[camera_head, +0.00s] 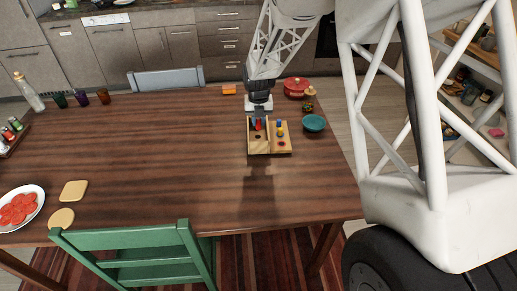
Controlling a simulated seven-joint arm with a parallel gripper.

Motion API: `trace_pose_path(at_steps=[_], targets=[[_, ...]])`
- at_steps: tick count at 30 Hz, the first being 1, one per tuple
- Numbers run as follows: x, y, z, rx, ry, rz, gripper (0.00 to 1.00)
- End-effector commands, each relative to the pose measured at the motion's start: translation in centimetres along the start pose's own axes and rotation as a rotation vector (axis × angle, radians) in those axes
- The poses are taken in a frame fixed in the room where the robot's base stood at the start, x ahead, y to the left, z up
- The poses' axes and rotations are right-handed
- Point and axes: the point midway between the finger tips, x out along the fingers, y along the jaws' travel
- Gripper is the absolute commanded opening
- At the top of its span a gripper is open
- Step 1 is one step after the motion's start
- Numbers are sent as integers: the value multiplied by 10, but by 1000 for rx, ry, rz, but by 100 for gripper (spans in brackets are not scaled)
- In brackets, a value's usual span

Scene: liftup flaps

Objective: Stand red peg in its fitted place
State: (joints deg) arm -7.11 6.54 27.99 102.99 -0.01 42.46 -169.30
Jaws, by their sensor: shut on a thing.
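A small wooden box (259,149) stands on the table near its right end. Its left part has light raised edges and a dark spot on its floor. Its right part is a wooden panel (284,147) with a blue piece (279,124), a yellow piece (280,133) and a dark red spot in a row. My gripper (258,119) points down over the back of the left part and is shut on the red peg (258,125). The peg looks upright. I cannot tell whether its lower end touches the box.
A teal bowl (314,123) stands close to the right of the box. A red pot (296,87), a small plant (308,106) and an orange block (229,89) are behind it. The table's middle (170,150) is clear. A green chair (135,245) is at the front edge.

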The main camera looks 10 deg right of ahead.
Motion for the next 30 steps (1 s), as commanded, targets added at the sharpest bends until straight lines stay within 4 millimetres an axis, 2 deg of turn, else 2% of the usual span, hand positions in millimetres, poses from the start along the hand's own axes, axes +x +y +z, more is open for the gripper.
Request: trace_pose_path(at_steps=[7, 19, 30], targets=[[8, 0, 0, 1, 2, 0, 0], [57, 0, 0, 1, 1, 0, 0], [63, 0, 0, 2, -1, 0, 0]])
